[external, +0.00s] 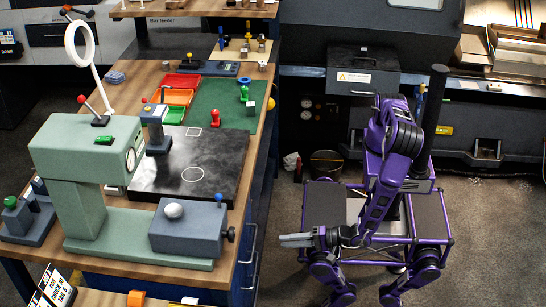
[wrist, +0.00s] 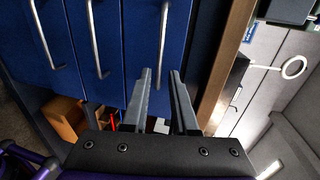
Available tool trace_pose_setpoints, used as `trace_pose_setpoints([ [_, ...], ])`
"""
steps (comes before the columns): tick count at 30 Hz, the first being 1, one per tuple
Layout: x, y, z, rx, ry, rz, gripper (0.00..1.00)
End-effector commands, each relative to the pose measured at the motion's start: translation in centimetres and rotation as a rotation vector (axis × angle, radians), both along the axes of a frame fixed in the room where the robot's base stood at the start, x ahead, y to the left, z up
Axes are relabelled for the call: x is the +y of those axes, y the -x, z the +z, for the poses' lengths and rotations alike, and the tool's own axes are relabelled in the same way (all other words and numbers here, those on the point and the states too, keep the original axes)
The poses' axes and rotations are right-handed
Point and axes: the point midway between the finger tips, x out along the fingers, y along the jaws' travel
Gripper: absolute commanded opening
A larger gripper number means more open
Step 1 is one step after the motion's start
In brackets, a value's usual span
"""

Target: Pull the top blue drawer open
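The blue drawer fronts show in the wrist view, turned on their side, each with a long silver bar handle. The top blue drawer (wrist: 140,30) is the one nearest the wooden bench edge, and its handle (wrist: 164,35) runs down toward the gap between my fingers. In the external view, silver handles (external: 248,246) show along the bench's right side. My gripper (wrist: 161,72) is open and empty, its two fingers apart. In the external view my gripper (external: 283,240) points left at the drawers, with floor visible between its tips and the handles.
The wooden bench edge (wrist: 226,62) lies right of the drawers in the wrist view. An orange-brown box (wrist: 66,116) and small red items sit in a recess beside the drawers. A green machine (external: 88,150) stands on the bench.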

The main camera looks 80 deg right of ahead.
Motion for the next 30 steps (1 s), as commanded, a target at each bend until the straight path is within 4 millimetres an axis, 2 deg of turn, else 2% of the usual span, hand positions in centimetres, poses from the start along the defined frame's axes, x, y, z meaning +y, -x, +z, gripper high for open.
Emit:
trace_pose_setpoints([
  [1,-0.1,-1.2,-0.4,0.0,0.001,-0.003,0.27],
  [9,-0.1,-7.0,-1.5,-0.001,-0.001,-0.002,0.27],
  [15,-0.1,-10.1,-2.1,-0.001,-0.002,-0.002,0.27],
  [21,0.0,-11.4,-2.3,-0.001,-0.001,0.0,0.27],
  [29,0.0,-11.5,-2.3,-0.001,-0.001,0.0,0.27],
  [30,0.0,-11.5,-2.3,-0.001,-0.001,0.0,0.23],
])
